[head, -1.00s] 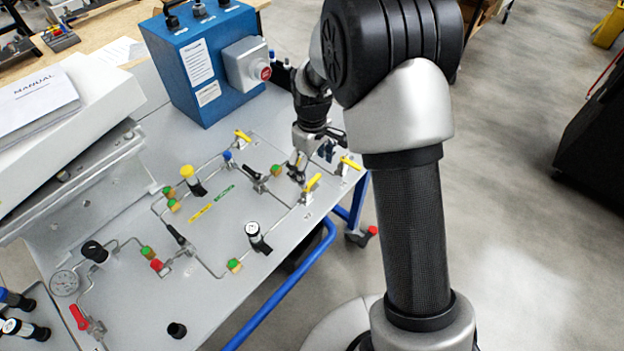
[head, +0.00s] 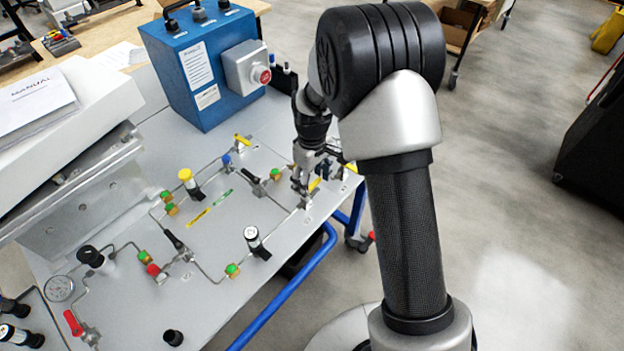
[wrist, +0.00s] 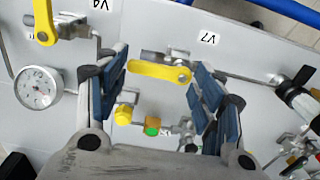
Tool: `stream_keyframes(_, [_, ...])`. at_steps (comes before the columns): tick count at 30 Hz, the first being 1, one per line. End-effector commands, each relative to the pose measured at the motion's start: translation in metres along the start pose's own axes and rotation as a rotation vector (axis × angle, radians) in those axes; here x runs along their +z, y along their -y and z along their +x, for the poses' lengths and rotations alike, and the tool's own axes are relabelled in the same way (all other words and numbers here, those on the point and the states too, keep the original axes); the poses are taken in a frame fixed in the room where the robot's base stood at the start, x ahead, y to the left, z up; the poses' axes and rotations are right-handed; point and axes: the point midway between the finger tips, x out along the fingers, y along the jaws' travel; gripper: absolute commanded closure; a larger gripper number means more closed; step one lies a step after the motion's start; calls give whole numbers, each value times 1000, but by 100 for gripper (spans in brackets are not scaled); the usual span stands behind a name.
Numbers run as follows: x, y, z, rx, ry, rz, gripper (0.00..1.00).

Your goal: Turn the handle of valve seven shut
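Valve seven's yellow handle (wrist: 160,72) lies roughly along its pipe in the wrist view, beside the printed "V7" label (wrist: 208,38). My gripper (wrist: 161,80) is open, with one blue-padded finger on each side of the handle. A gap shows between the handle and the right finger; the left finger is close to the handle's other end, and I cannot tell if it touches. In the head view my gripper (head: 304,186) is low over the panel at this yellow handle (head: 314,184), which it partly hides.
Another yellow handle (wrist: 43,22) is at the wrist view's upper left, above a round gauge (wrist: 38,88). A black-handled valve (wrist: 295,85) is at the right. The blue box (head: 205,70) stands behind on the grey panel (head: 220,300); pipes and fittings lie around.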

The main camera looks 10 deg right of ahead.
Motion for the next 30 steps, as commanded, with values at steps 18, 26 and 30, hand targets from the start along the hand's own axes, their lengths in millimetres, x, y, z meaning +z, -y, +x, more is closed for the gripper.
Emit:
stream_keyframes(18, [1,0,-1,0,0,36,63])
stream_keyframes(26, [5,0,-2,0,0,185,63])
stream_keyframes(30, [8,1,-2,0,0,308,63])
